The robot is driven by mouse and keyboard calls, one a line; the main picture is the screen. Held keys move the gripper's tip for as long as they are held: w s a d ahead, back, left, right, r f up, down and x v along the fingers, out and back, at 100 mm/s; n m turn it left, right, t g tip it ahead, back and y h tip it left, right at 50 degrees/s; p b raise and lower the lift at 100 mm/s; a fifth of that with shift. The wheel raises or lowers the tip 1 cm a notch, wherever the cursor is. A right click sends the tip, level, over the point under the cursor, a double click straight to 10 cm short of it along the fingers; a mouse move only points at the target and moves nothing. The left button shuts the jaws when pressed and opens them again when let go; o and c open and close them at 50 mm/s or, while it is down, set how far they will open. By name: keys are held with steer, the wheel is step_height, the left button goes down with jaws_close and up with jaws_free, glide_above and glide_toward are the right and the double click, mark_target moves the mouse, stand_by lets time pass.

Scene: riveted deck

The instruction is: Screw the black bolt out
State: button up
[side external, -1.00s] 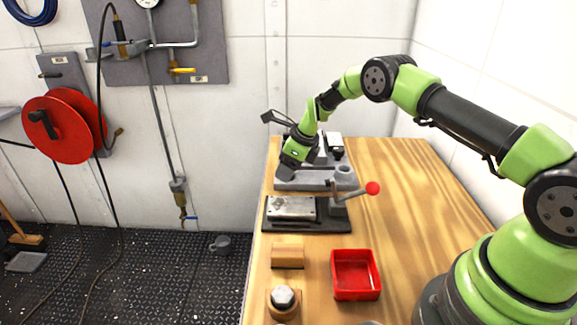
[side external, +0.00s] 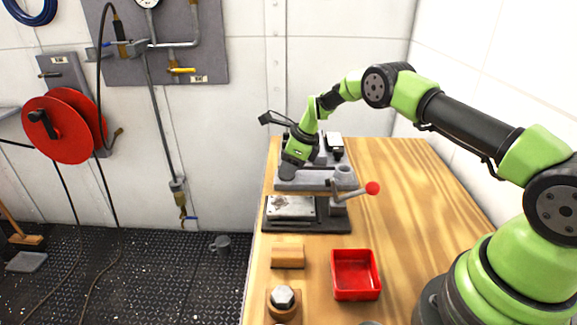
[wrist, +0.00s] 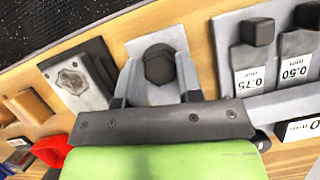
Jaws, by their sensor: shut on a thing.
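The black bolt (wrist: 160,66) shows its dark hex head in the wrist view, in the grey block (wrist: 172,36). My gripper (wrist: 159,76) is shut on the bolt, one finger on each side of its head. In the side external view my gripper (side external: 287,173) points down at the left end of the grey block (side external: 315,184). The bolt is hidden there behind my gripper. How far its thread sits in the block cannot be seen.
A vise (side external: 336,208) with a red-knobbed lever stands in front of the block. Labelled gauge pieces (wrist: 248,60) stand beside the bolt. The table's right side is clear.

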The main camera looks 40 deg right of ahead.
steer(key=shift+w+n+g+y, duration=0.15)
steer(key=shift+n+g+y, duration=0.4)
steer(key=shift+n, duration=1.75)
steer(key=o, duration=0.9)
steer(key=shift+o, duration=0.2)
steer(key=v, duration=1)
steer(key=shift+d, duration=0.15)
